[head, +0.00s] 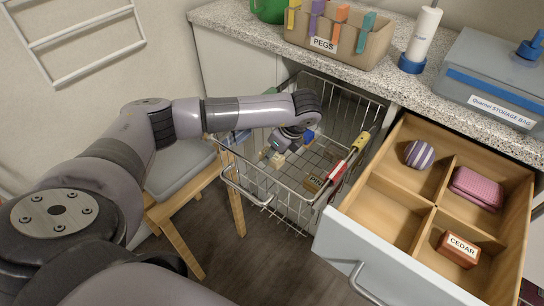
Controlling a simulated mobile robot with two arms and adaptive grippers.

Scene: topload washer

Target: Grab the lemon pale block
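A small pale, cream-yellow block (277,160) is low in the wire basket (243,190), toward its left side. It looks like the lemon pale block, but no label on it is readable. My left arm reaches in from the left over the basket. My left gripper (272,153) points down right at the pale block. The fingers are small and partly hidden, so I cannot tell whether they are closed on it. My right gripper is out of view.
An open drawer (405,187) at right holds a striped ball (419,154), a pink cloth (476,189) and a CEDAR block (459,249). A PEGS box (341,36) stands on the counter.

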